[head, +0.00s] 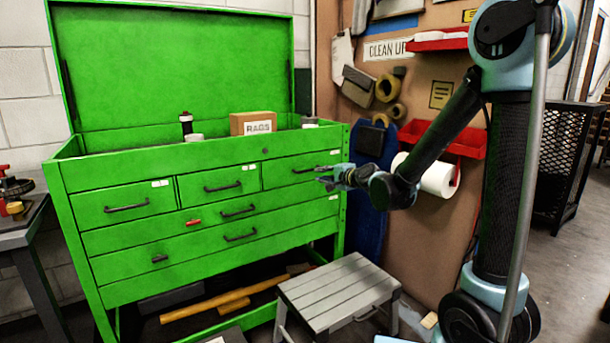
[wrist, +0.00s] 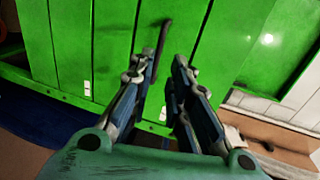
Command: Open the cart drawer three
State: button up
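The green tool cart (head: 205,145) stands at left with its lid raised. Its upper row has three drawers, all shut: a left one (head: 125,203), a middle one (head: 220,184) and a right one (head: 290,176). The right drawer's dark bar handle (head: 303,170) also shows in the wrist view (wrist: 165,40). My gripper (head: 322,174) is in front of the right end of this drawer. In the wrist view my gripper (wrist: 162,62) has its two fingers apart, with the handle's near end appearing between them. I cannot tell whether they touch it.
Wider drawers (head: 210,235) below are shut. A grey step stool (head: 338,290) stands on the floor before the cart's right side. A pegboard with red trays (head: 455,140) and a paper roll (head: 425,175) is behind my arm. A rags box (head: 253,123) sits in the cart's top.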

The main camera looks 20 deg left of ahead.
aim_at(305, 171)
jog(key=x, duration=1.4)
jog(key=shift+d, duration=0.1)
grip_shut()
